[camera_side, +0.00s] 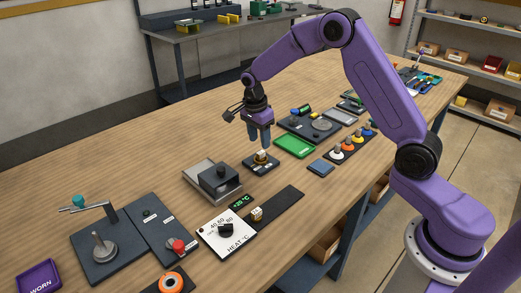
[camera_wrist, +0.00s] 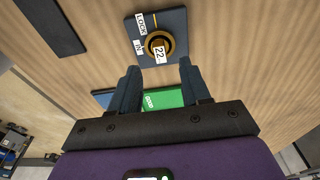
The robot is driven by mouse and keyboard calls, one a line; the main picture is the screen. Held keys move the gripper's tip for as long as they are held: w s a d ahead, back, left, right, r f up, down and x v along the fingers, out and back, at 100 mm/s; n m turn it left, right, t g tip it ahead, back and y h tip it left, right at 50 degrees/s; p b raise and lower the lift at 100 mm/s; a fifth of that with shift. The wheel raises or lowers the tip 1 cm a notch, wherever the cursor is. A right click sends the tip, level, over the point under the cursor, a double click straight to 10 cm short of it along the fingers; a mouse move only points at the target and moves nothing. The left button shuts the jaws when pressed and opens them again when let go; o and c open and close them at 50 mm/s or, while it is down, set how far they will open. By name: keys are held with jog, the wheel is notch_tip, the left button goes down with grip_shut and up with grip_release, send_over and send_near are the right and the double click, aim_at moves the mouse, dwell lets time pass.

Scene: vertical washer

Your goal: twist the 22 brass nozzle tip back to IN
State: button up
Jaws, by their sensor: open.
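The brass nozzle tip (camera_wrist: 158,47), with a white "22" label on its top, sits on a dark base plate (camera_wrist: 176,24). The plate carries a "LOCK" label (camera_wrist: 141,22) and an "IN" label (camera_wrist: 138,46) on the nozzle's left in the wrist view. In the side view the nozzle (camera_side: 261,157) stands on its small plate mid-bench. My gripper (camera_side: 259,143) points down just above it there. In the wrist view my gripper (camera_wrist: 159,72) is open and empty, its fingers apart and short of the nozzle. Which label the nozzle is turned to cannot be told clearly.
A grey block on a metal plate (camera_side: 213,188) stands close left of the nozzle plate. A green tray (camera_side: 294,146) lies to its right, with colour-topped knobs beyond. A white heat dial panel (camera_side: 227,233) is in front.

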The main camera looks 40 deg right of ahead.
aim_at(261, 152)
jog(key=shift+d+f, duration=0.15)
jog(key=shift+f, duration=1.2)
jog(key=shift+d+f, duration=0.15)
jog(key=shift+f, duration=1.15)
grip_shut()
jog(key=n, duration=0.5)
jog(key=shift+t, duration=0.3)
jog(key=n, duration=0.4)
jog(key=n+y, duration=0.1)
jog(key=n, duration=0.3)
jog(key=shift+s+d+n+t, duration=0.1)
jog(key=shift+n+t, duration=0.3)
jog(key=n, duration=0.4)
